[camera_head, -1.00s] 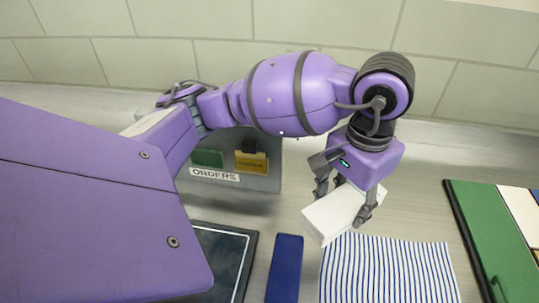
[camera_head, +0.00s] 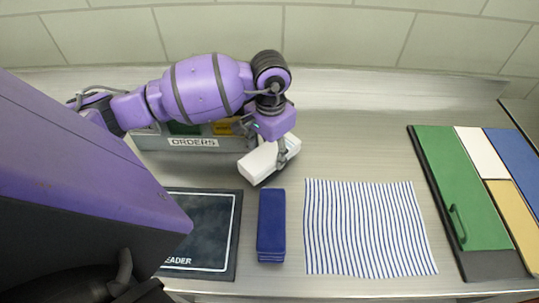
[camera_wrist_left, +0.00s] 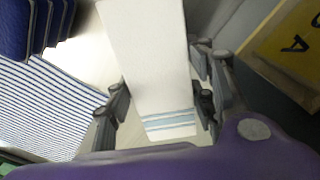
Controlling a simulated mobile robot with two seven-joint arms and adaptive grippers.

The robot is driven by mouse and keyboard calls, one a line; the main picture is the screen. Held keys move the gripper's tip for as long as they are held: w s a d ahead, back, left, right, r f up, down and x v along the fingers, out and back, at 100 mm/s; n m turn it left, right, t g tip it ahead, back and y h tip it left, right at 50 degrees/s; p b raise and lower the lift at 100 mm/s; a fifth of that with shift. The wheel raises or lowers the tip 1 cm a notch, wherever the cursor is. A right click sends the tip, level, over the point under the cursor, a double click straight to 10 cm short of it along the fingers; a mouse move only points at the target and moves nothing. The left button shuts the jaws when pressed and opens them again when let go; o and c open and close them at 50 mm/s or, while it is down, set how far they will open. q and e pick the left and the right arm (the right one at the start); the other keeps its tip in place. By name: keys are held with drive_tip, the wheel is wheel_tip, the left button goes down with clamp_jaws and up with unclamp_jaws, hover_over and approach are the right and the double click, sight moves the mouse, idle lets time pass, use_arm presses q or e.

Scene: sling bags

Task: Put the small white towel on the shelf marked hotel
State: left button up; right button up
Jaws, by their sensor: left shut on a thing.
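The small white towel (camera_head: 258,164) is a folded white block in the head view. In the left wrist view the towel (camera_wrist_left: 150,60) shows pale blue stripes near its end by the palm. My left gripper (camera_head: 268,152) is shut on it, with fingers on both sides, and holds it over the counter behind a folded dark blue cloth. In the left wrist view the gripper (camera_wrist_left: 160,102) has its fingers against the towel's sides. No shelf marked hotel is visible in either view. My right gripper is not in view.
A grey holder labelled ORDERS (camera_head: 193,142) stands behind at the left. The folded blue cloth (camera_head: 271,225), a striped cloth (camera_head: 365,228) and a dark reader pad (camera_head: 205,230) lie in front. A panel with green, white, blue and yellow parts (camera_head: 455,190) is at right.

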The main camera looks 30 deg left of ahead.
use_arm(q)
drive_tip(key=shift+f, duration=1.15)
drive_tip(key=o, duration=0.9)
drive_tip(key=shift+r, duration=0.1)
